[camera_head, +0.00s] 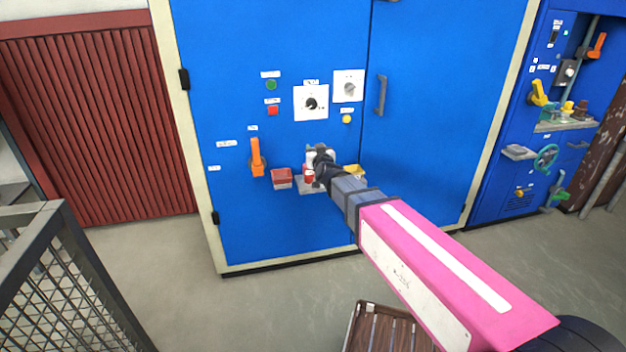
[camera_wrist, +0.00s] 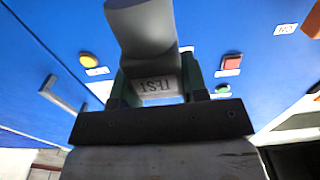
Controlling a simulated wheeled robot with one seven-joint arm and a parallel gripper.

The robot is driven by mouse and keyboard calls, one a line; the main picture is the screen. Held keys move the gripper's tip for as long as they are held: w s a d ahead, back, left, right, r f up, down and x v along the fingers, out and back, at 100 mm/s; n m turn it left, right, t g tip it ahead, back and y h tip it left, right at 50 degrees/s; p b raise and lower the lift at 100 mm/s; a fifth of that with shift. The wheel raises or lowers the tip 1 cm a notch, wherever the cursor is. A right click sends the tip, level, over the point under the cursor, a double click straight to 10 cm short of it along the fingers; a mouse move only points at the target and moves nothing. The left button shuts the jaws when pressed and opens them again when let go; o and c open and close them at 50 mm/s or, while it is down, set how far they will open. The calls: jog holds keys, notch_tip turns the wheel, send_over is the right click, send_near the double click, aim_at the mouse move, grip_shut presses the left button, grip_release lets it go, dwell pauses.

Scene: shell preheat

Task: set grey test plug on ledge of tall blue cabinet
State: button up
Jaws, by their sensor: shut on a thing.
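The tall blue cabinet (camera_head: 225,115) fills the middle of the head view. A small grey ledge (camera_head: 304,188) sticks out low on its left door, partly hidden by my arm. My gripper (camera_head: 318,160) is at the cabinet front, just above or over the ledge.
A red bin (camera_head: 281,179) is left of the ledge and a yellow bin (camera_head: 354,171) is right of it. A small red-and-white thing (camera_head: 308,174) is at the ledge. An orange handle (camera_head: 257,158) juts out left. A wooden slatted thing (camera_head: 385,330) stands on the floor.

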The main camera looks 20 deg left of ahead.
jog(key=shift+w+f, duration=0.3)
jog(key=shift+w, duration=0.15)
jog(key=shift+w+d+f, duration=0.7)
jog(key=shift+w+f, duration=0.95)
jog(key=shift+f, duration=0.1)
jog(key=shift+w+d+f, duration=0.65)
jog(key=shift+w+f, duration=0.95)
jog(key=shift+f, duration=0.1)
jog(key=shift+w+d+f, duration=0.7)
jog(key=shift+w+f, duration=0.95)
jog(key=shift+f, duration=0.1)
jog(key=o, duration=1)
jog(key=shift+f, duration=0.1)
